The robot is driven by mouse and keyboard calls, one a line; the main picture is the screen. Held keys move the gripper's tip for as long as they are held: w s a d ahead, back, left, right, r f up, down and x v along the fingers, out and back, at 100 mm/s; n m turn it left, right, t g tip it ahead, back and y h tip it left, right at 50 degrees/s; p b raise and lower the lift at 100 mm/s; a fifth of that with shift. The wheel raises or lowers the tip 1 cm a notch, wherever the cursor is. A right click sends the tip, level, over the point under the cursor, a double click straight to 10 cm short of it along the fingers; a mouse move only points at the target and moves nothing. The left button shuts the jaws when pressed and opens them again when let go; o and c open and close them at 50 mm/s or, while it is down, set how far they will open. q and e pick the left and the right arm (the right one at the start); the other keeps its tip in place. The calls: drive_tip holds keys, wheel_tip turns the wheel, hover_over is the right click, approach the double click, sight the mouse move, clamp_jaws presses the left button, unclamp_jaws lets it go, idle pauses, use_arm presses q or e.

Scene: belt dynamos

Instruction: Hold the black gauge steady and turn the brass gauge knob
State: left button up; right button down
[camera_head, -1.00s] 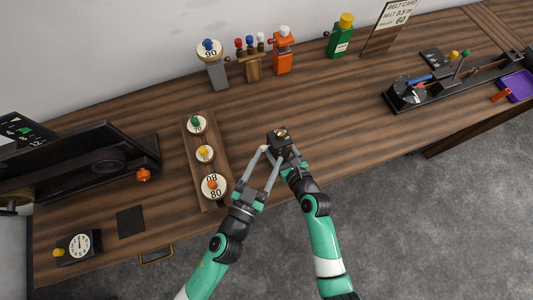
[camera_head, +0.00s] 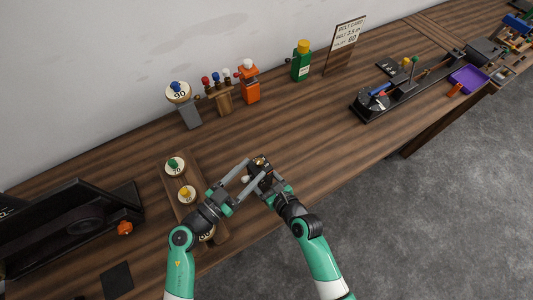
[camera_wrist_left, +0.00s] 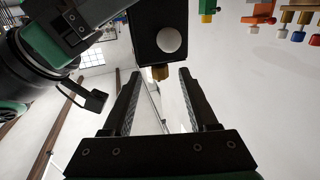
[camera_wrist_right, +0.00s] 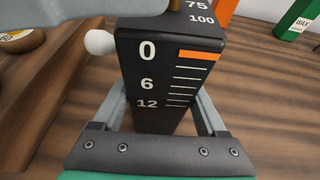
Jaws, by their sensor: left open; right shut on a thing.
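The black gauge (camera_head: 262,178) is a dark block with a brass knob (camera_head: 261,160) on top. In the right wrist view its face (camera_wrist_right: 165,75) shows 0, 6 and 12 beside white marks and an orange bar. My right gripper (camera_wrist_right: 160,108) is shut on the gauge's sides. My left gripper (camera_head: 248,173) is open beside the gauge. In the left wrist view the brass knob (camera_wrist_left: 160,72) appears between the open fingertips (camera_wrist_left: 158,72), apart from both. A white ball-shaped knob (camera_wrist_left: 168,40) sticks out of the gauge's side.
A wooden board with round dials (camera_head: 174,165) lies left of the grippers, partly behind my left arm. A grey dial post (camera_head: 188,112), orange device (camera_head: 249,86) and green bottle (camera_head: 301,62) stand behind. The bench right of the gauge is clear up to a black machine (camera_head: 375,103).

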sight(262, 160)
use_arm(q)
drive_tip(key=x, duration=0.7)
drive_tip(key=shift+w+d, duration=0.1)
drive_tip(key=shift+d, duration=0.05)
drive_tip(key=shift+c, duration=0.2)
clamp_jaws()
